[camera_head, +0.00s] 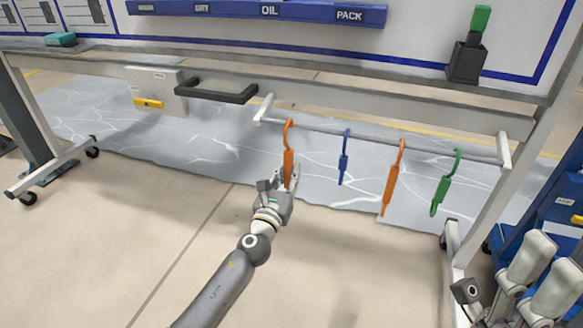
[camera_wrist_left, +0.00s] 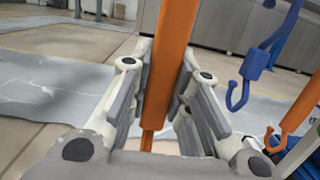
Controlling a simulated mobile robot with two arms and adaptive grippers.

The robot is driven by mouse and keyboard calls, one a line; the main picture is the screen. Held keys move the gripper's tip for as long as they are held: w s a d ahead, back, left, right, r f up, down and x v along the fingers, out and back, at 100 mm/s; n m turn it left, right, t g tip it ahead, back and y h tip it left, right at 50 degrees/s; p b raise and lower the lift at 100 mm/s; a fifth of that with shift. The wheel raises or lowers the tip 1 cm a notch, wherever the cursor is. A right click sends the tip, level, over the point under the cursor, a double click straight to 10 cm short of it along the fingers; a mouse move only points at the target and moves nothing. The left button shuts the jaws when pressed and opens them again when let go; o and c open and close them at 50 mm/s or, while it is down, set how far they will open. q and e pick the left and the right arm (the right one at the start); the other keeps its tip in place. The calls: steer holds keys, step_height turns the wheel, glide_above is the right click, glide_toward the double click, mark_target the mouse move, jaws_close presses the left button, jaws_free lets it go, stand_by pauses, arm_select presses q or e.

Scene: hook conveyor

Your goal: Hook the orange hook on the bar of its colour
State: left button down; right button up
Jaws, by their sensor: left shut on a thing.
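My left gripper (camera_head: 280,183) is shut on an orange hook (camera_head: 288,163), with its fingers around the lower part. The hook is upright, and its curved top meets the grey bar (camera_head: 320,129) near the bar's left end in the head view. I cannot tell whether the curve is over the bar or in front of it. In the left wrist view the orange body (camera_wrist_left: 171,65) stands between the two finger pads (camera_wrist_left: 166,100); its top is out of frame. A second orange hook (camera_head: 391,185) hangs further right on the bar. My right gripper, at the lower right, is unclear.
A blue hook (camera_head: 344,165) and a green hook (camera_head: 444,188) hang on the same bar. A black handle (camera_head: 216,95) and a white box (camera_head: 155,88) sit left of it. A dark holder (camera_head: 467,62) stands above right. The floor in front is clear.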

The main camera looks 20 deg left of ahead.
arm_select(q)
steer(key=s+p, duration=0.1)
steer(key=s, duration=0.7)
steer(key=shift+a, duration=0.15)
stand_by(0.4)
steer(key=shift+r, duration=0.1)
stand_by(1.0)
